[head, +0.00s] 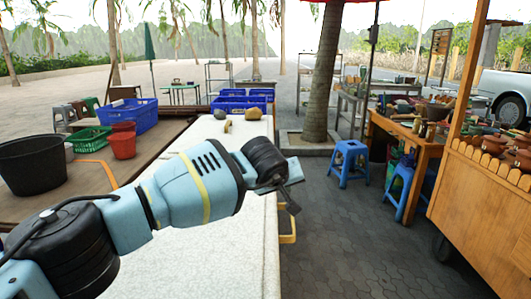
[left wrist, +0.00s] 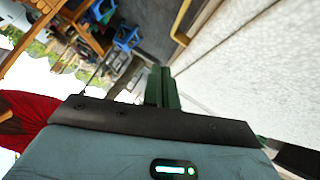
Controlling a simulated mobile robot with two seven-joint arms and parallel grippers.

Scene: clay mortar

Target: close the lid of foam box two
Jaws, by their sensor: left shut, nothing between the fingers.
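A long white speckled surface (head: 235,250) runs away from me under my left arm; it looks like the top of white foam boxes. A yellow handle (head: 289,226) sticks out from its right side. The white surface (left wrist: 265,65) and the yellow handle (left wrist: 181,22) also show in the left wrist view. I cannot tell which part is foam box two, or how its lid stands. My left gripper (head: 289,200) is over the right edge of the surface. Its fingers (left wrist: 162,88) are shut and empty. My right gripper is not in view.
Two rounded lumps (head: 252,113) lie at the far end of the white surface. Blue crates (head: 238,104) stand behind. At left, a wooden platform holds a black bucket (head: 32,160) and a green basket (head: 88,139). Blue stools (head: 349,160) and a wooden cart (head: 480,215) stand right; the paving between is clear.

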